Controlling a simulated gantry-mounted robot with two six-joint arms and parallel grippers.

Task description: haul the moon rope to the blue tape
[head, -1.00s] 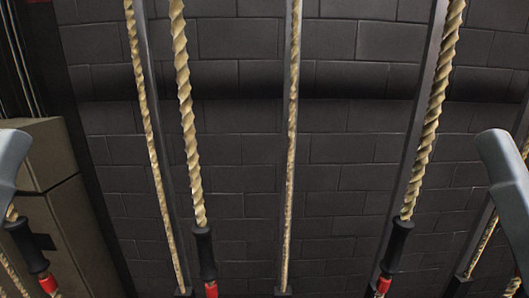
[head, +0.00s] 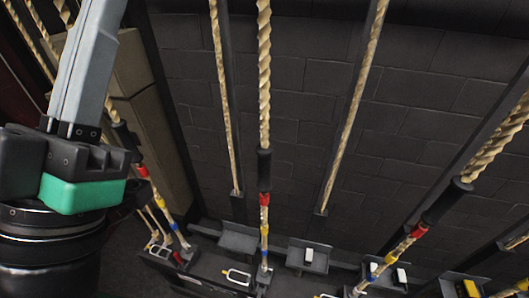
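Three thick ropes carry a black sleeve with red, yellow and blue tape bands below it. The middle rope (head: 264,80) hangs upright, with its red tape (head: 264,199), yellow tape (head: 264,230) and blue tape (head: 264,268). The right rope (head: 500,140) slants down left to a red tape band (head: 418,232). The left rope (head: 133,155) is partly hidden behind my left arm, with blue tape (head: 185,250) low on it. I see no moon mark, so I cannot tell which is the moon rope. My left arm fills the left side; neither gripper's fingers show.
Thinner ropes (head: 223,100) hang between the thick ones against a dark block wall (head: 310,130). A dark rail (head: 215,265) with metal brackets and small locks runs along the bottom. A tan box-like block (head: 150,120) stands at the left.

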